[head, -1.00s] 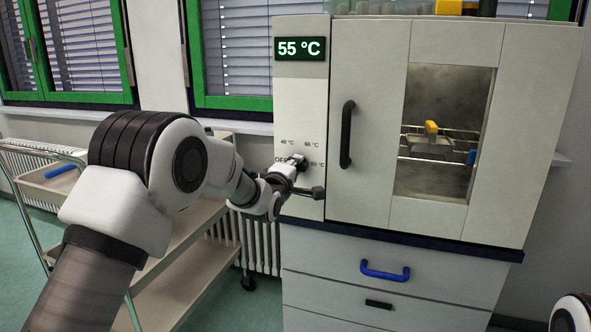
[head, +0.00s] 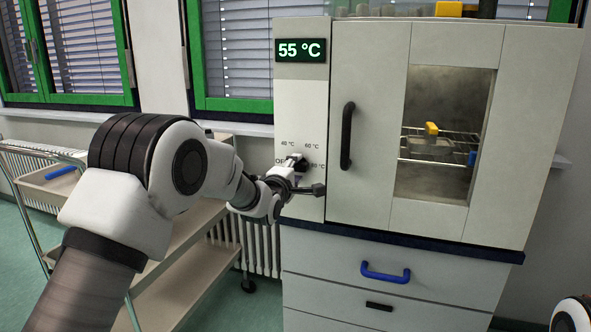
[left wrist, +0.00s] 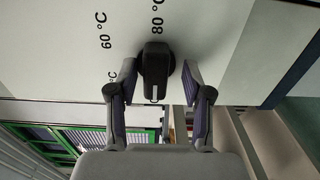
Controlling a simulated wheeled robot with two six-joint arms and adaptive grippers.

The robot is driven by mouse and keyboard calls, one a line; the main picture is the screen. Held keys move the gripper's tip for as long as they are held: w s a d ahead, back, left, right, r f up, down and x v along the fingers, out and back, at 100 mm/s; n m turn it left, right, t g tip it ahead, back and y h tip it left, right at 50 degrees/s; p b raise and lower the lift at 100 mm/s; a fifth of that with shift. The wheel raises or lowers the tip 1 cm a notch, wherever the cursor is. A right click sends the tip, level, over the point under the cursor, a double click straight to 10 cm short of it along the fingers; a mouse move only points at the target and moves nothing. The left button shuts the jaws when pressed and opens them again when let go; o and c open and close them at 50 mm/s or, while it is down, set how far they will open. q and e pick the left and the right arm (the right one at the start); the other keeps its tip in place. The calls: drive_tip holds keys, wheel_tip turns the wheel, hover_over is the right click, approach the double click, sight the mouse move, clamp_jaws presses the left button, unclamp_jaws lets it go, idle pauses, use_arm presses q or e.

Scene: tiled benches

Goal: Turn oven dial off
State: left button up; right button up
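The oven (head: 455,120) is a large white cabinet at the right of the head view. Its dial is a black knob (left wrist: 154,68) in the middle of the left wrist view. The dial's white mark points down in that picture, away from the 80 °C label; the OFF label is hidden there. My left gripper (head: 307,177) is at the dial in the head view. In the left wrist view its fingers (left wrist: 159,78) stand apart on either side of the knob, with a small gap on the right. The oven's display (head: 301,50) reads 55 °C. My right gripper is out of view.
A black door handle (head: 347,135) is just right of the dial panel. A blue drawer handle (head: 385,272) sits below. A trolley (head: 185,250) stands left of the oven, behind my left arm. A window (head: 240,60) is behind.

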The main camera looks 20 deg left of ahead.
use_arm(q)
drive_tip(key=shift+s+r, duration=0.1)
drive_tip(key=s, duration=1.1)
drive_tip(key=shift+s+a, duration=0.25)
drive_tip(key=shift+s, duration=0.15)
drive_tip(key=s+f+g, duration=0.3)
drive_tip(key=f, duration=0.8)
drive_tip(key=s+f+g, duration=0.2)
drive_tip(key=s+f, duration=0.2)
drive_tip(key=f, duration=0.7)
drive_tip(key=s+f+g, duration=0.3)
drive_tip(key=f, duration=0.8)
drive_tip(key=s+f+m+g, duration=0.3)
drive_tip(key=s+f, duration=0.7)
drive_tip(key=s, duration=0.2)
drive_tip(key=s+f+m+g, duration=0.2)
drive_tip(key=s+m+g, duration=0.1)
drive_tip(key=s+m, duration=0.4)
drive_tip(key=s+f+m+g+p, duration=0.1)
drive_tip(key=s+m+g, duration=0.3)
drive_tip(key=s, duration=1)
drive_tip(key=a+f+m, duration=0.1)
drive_tip(key=m, duration=0.2)
drive_tip(key=shift+s+f+y, duration=0.25)
drive_tip(key=shift+f+y, duration=0.05)
